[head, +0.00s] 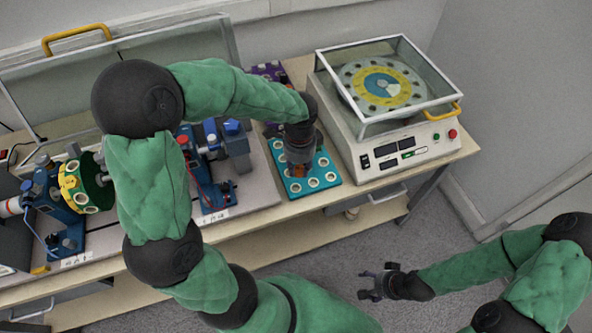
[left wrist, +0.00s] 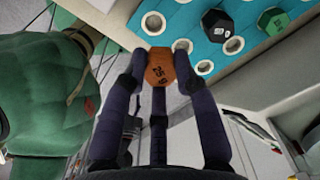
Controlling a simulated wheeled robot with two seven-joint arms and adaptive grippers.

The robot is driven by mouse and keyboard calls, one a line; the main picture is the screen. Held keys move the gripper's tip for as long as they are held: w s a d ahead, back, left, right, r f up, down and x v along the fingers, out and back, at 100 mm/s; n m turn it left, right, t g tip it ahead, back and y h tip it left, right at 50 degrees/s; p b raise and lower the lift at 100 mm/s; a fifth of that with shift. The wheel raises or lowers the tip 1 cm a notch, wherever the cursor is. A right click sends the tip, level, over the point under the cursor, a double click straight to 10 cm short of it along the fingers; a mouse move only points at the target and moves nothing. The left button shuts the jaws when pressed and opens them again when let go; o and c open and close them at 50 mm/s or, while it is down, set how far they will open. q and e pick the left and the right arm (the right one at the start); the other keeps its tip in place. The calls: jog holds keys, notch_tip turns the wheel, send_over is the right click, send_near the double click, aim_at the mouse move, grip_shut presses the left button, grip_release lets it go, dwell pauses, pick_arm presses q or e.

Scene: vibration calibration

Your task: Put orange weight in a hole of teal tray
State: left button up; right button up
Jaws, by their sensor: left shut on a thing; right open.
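The teal tray (head: 325,178) lies near the table's front edge, left of the white machine; its white-rimmed holes also show in the left wrist view (left wrist: 190,28). My left gripper (head: 299,160) points down over the tray and is shut on the orange weight (left wrist: 160,70), a hexagonal piece marked 25. A bit of the orange weight shows below the fingers in the head view (head: 298,172). It overlaps the tray's edge in the left wrist view; its height above the tray is hard to tell. My right gripper (head: 376,283) is open and empty, away from the table.
A black weight (left wrist: 217,25) and a green weight (left wrist: 272,21) sit on the tray. The white machine (head: 400,150) with a clear lid stands to the right. Blue fixtures (head: 205,165) and a yellow-green disc part (head: 80,185) stand to the left. A purple item (head: 268,70) lies behind.

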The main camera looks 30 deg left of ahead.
pick_arm(q)
jog(key=shift+s+a+m+b, duration=0.3)
jog(key=shift+s+m, duration=0.15)
jog(key=shift+m, duration=0.45)
jog(key=shift+f+b, duration=2.55)
jog(key=shift+f, duration=0.25)
jog(key=shift+f, duration=0.2)
jog(key=shift+f+b, duration=0.5)
jog(key=shift+f, duration=0.45)
jog(key=o, duration=1)
jog(key=shift+r, duration=0.1)
